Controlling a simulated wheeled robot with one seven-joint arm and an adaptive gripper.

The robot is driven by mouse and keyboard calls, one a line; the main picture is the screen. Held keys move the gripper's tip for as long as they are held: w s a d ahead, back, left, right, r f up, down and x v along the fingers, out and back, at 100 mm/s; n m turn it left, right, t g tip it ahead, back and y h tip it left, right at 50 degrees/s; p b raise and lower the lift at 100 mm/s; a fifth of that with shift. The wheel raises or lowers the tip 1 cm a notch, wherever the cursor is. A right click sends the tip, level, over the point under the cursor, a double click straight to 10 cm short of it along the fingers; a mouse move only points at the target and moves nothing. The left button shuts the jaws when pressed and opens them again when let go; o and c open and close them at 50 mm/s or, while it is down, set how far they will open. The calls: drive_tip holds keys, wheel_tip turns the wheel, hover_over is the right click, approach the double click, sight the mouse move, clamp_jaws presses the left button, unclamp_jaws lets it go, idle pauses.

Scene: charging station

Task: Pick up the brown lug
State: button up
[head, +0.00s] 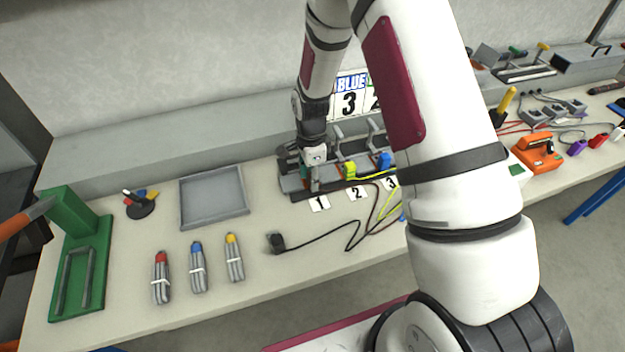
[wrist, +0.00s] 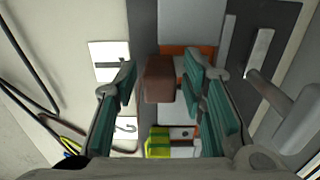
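The brown lug (wrist: 159,80) shows in the wrist view as a small block at the terminal rack, near position card 1. My gripper (wrist: 158,90) is open, with one green-padded finger on each side of the lug and a visible gap on both sides. In the head view my gripper (head: 313,178) points down over the left end of the rack and hides the brown lug. A yellow-green lug (wrist: 158,142) sits in the neighbouring slot; it also shows in the head view (head: 349,170).
A blue lug (head: 385,160) is further right on the rack. A raised lever (wrist: 254,60) stands to the right in the wrist view. Cables (head: 350,236) lie in front of the rack. A grey tray (head: 214,221) and a green stand (head: 72,215) are to the left.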

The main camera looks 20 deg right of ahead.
drive_tip(key=c, duration=0.6)
